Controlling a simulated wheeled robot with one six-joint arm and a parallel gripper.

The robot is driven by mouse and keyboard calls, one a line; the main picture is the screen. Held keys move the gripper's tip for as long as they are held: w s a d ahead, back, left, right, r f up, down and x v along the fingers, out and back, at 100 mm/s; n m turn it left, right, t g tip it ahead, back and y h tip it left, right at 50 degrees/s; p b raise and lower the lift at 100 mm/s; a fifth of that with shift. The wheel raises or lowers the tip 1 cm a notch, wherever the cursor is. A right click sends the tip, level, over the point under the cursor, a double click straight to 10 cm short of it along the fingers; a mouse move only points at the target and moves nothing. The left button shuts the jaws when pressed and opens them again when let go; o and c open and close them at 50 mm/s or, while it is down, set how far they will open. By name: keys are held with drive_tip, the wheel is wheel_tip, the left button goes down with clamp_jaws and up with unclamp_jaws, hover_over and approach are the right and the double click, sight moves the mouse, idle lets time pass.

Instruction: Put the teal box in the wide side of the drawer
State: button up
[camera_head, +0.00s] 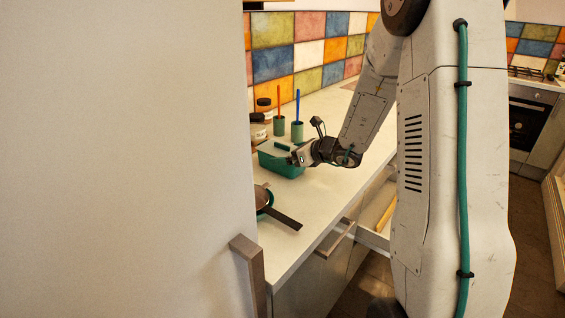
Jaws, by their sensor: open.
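The teal box (279,164) stands on the white counter, left of the middle of the view. It has a paler lid or top. My gripper (297,157) is at its right side, pointing left, with its fingertips close to the box's upper edge. It is open; I cannot tell whether it touches the box. The drawer (376,238) is pulled out below the counter's front edge, right of the box. My arm hides much of it, so its wide and narrow sides cannot be told apart. Something yellowish, perhaps wooden, shows inside it.
A dark-handled pan (284,219) lies on the counter in front of the box. Teal cups (297,131) with an orange and a blue stick, and jars (258,131), stand behind it. A tall pale cabinet door (120,160) blocks the left. An oven (528,118) is far right.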

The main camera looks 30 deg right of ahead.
drive_tip(key=c, duration=1)
drive_tip(key=shift+o, duration=0.2)
